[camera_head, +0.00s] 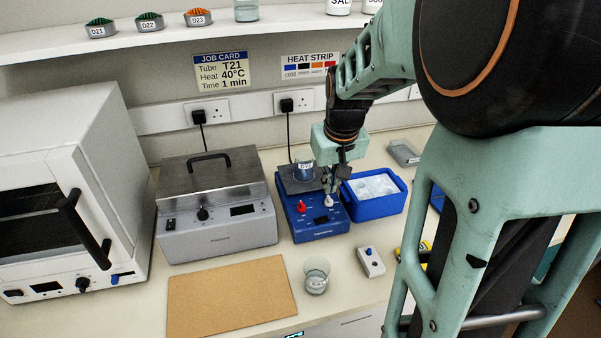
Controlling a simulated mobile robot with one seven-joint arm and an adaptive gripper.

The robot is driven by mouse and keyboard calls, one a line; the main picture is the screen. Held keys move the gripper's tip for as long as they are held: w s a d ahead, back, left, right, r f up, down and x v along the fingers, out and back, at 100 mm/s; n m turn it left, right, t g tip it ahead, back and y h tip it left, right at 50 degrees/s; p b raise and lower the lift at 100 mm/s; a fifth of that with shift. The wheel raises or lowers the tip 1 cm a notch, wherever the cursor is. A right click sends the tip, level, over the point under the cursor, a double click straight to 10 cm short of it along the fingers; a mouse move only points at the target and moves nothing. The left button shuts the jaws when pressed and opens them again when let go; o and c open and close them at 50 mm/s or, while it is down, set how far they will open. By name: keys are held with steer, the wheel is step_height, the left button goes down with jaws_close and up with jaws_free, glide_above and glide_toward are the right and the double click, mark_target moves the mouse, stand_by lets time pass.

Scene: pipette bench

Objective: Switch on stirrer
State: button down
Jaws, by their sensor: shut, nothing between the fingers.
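The stirrer (318,228) is a blue box with a dark top plate, standing on the bench in the middle of the view. A red knob (302,206) and a white knob (329,201) sit on its front. My gripper (333,193) is shut and empty. It points down at the right side of the stirrer, close to the white knob. I cannot tell whether the fingertips touch it.
A grey water bath (218,235) stands to the left, and a white oven (60,130) beyond it. A blue ice tray (375,208) is close on the right. A brown board (232,300), a small glass dish (316,281) and a white switch box (371,262) lie in front.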

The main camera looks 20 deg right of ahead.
steer(key=p, duration=0.1)
glide_toward(327, 218)
steer(key=x, duration=0.5)
steer(key=shift+w+a, duration=0.1)
steer(key=shift+w, duration=0.35)
steer(key=shift+f, duration=0.7)
steer(key=shift+f, duration=0.1)
steer(key=shift+d+f+b, duration=0.25)
steer(key=shift+f+b, duration=0.25)
steer(key=shift+b, duration=0.25)
steer(key=shift+r, duration=0.2)
steer(key=shift+a+r, duration=0.2)
steer(key=shift+a, duration=0.55)
